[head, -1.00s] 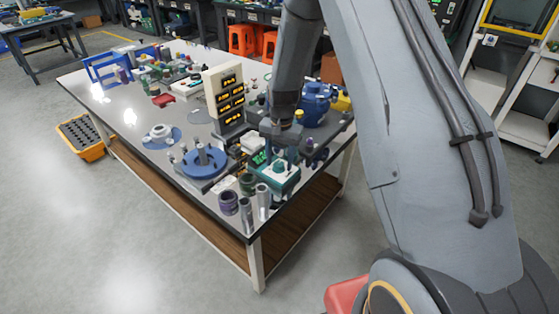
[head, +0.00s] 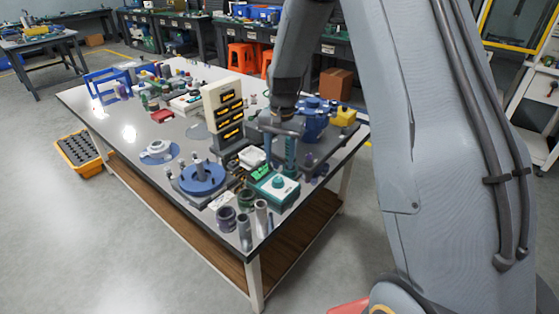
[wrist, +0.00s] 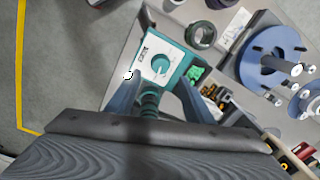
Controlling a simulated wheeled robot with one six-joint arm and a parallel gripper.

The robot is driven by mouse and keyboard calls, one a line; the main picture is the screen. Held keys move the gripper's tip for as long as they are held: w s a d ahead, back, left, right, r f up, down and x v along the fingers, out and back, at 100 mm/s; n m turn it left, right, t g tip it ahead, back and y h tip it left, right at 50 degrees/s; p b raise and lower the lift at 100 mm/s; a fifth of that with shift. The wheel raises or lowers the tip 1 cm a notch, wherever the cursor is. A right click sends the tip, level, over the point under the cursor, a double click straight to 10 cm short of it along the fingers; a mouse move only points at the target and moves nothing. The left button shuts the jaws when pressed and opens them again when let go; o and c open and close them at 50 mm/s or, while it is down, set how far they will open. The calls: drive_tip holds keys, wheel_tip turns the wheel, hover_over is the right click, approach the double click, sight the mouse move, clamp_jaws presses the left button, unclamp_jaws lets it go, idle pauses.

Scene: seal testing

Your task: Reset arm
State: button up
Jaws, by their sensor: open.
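My gripper (head: 288,150) hangs over the near right part of the workbench, behind and above a teal box with a dial (head: 279,189). In the wrist view my gripper (wrist: 158,98) is open, its two dark fingers apart. A dark green ribbed cylinder (wrist: 150,103) shows between the fingers; I cannot tell whether it touches either one.
A blue round fixture (head: 202,178) and several upright cylinders stand near the table's (head: 180,205) front edge. A cream display tower (head: 223,112) rises left of my gripper. A blue machine (head: 316,120) stands behind it.

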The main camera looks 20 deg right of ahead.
drive_tip(key=shift+s, duration=0.1)
drive_tip(key=s+r+n, duration=0.3)
drive_tip(key=s, duration=0.9)
drive_tip(key=s+r+n, duration=0.3)
drive_tip(key=s, duration=1)
drive_tip(key=shift+d+r+n+t, duration=0.15)
drive_tip(key=shift+r+n+t, duration=0.15)
drive_tip(key=shift+n, duration=0.1)
